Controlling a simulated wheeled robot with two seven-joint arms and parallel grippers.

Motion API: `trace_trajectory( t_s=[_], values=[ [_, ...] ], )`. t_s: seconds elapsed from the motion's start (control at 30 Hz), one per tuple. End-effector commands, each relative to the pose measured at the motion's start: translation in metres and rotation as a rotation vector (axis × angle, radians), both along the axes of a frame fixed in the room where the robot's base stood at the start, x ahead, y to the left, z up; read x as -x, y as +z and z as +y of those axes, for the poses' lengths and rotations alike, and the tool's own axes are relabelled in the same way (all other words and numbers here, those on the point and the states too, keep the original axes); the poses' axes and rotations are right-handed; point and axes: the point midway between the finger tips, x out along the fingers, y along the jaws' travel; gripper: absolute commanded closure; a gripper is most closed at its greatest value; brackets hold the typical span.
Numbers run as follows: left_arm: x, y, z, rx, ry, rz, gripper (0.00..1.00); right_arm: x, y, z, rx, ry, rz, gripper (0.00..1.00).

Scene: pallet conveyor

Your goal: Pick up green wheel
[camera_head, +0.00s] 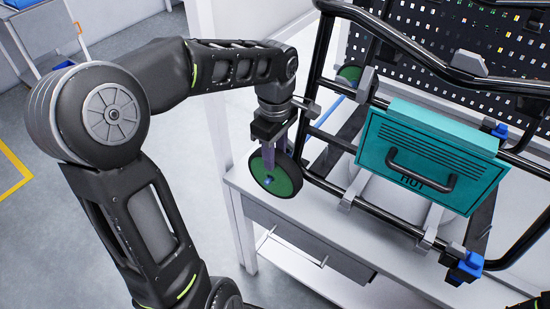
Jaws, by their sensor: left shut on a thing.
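Whether the wheel touches the bench top cannot be told. A second green wheel (351,74) shows farther back by the black tube frame. My right gripper is not in view; only a dark bit at the bottom right corner shows.
A black tube frame (317,75) stands on the bench, with a teal box (400,150) with a black handle mounted on it. Blue clamps (466,267) sit at its right side. A perforated panel (420,25) with small coloured parts stands behind.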

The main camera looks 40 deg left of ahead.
Motion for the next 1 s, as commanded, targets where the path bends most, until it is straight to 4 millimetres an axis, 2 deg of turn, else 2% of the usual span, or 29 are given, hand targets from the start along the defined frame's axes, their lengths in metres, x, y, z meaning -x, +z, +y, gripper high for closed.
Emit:
trace_trajectory(
  t_s=[0.17, 0.47, 1.0],
  values=[
    [0.005, 0.004, 0.0, -0.002, 0.0, -0.003, 1.0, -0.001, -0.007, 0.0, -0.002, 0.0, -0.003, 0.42],
    [0.044, 0.003, 0.0, -0.003, 0.001, -0.004, 1.0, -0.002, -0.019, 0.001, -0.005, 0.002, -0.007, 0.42],
    [0.157, 0.003, -0.003, -0.001, 0.002, -0.005, 1.0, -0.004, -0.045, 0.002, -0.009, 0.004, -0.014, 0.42]
  ],
)
